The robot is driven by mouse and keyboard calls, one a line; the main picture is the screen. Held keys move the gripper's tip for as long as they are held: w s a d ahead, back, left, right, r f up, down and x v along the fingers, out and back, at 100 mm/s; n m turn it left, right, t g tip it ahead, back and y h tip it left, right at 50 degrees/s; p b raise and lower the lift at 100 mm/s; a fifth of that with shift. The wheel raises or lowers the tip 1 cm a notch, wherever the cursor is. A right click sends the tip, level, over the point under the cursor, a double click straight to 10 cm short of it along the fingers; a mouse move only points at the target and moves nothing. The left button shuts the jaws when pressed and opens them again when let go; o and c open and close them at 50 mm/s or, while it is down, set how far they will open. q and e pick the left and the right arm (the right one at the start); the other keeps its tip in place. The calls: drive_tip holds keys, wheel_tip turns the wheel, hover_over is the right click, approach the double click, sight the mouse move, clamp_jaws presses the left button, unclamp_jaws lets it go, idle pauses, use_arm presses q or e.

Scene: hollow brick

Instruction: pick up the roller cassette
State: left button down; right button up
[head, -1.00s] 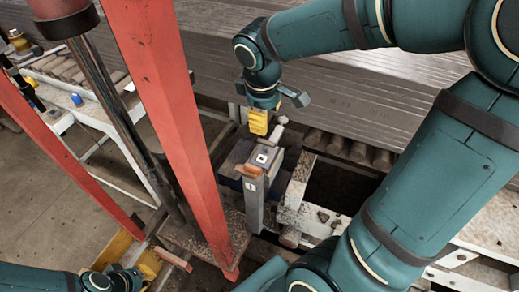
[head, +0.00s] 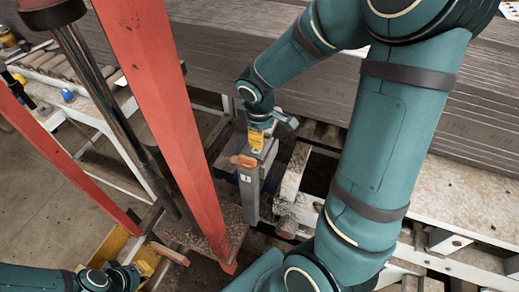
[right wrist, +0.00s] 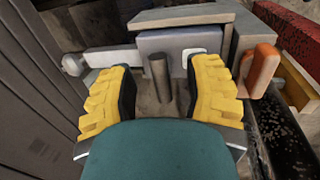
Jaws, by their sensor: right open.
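The roller cassette appears to be the grey block (head: 262,153) with an orange part at its front, below my right gripper in the head view. The block also shows in the right wrist view (right wrist: 185,45). My right gripper (head: 257,137) has yellow ribbed fingers. In the right wrist view the gripper (right wrist: 163,88) is open, one finger on each side of a short dark post (right wrist: 160,78), with a gap on both sides. The orange part (right wrist: 261,70) is right of the fingers. My left gripper (head: 145,265) is at the lower left, away from the block; its fingers are unclear.
A red slanted beam (head: 165,110) stands just left of the block. A grey upright bar (head: 249,196) is at its front. A white frame (head: 292,185) is to the right. Stacked grey slabs (head: 215,45) lie behind.

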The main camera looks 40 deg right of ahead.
drive_tip(key=shift+d+f, duration=0.1)
drive_tip(key=shift+f, duration=0.4)
clamp_jaws()
drive_tip(key=shift+r, duration=0.1)
